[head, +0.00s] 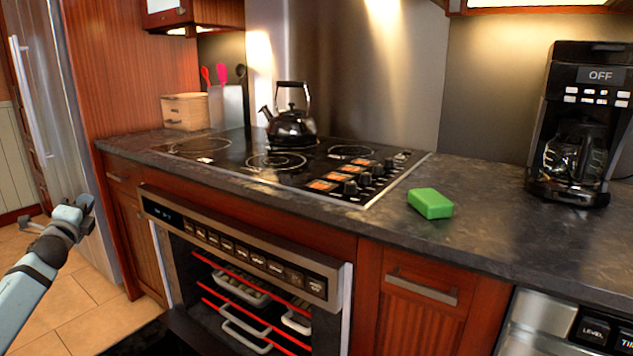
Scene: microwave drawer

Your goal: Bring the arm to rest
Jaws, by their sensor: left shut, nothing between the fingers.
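My left arm comes in from the lower left of the head view. My left gripper (80,207) is at its upper end, in front of the fridge and above the tiled floor. It is shut and empty, and it touches nothing that I can see. It is to the left of the counter and the oven, apart from both. My right gripper is not in view.
The oven (240,245) under the counter stands open, with racks and trays (245,323) showing. A black kettle (291,128) stands on the cooktop (225,165). A green block (430,203) and a coffee maker (580,125) stand on the counter. Floor (90,290) shows at left.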

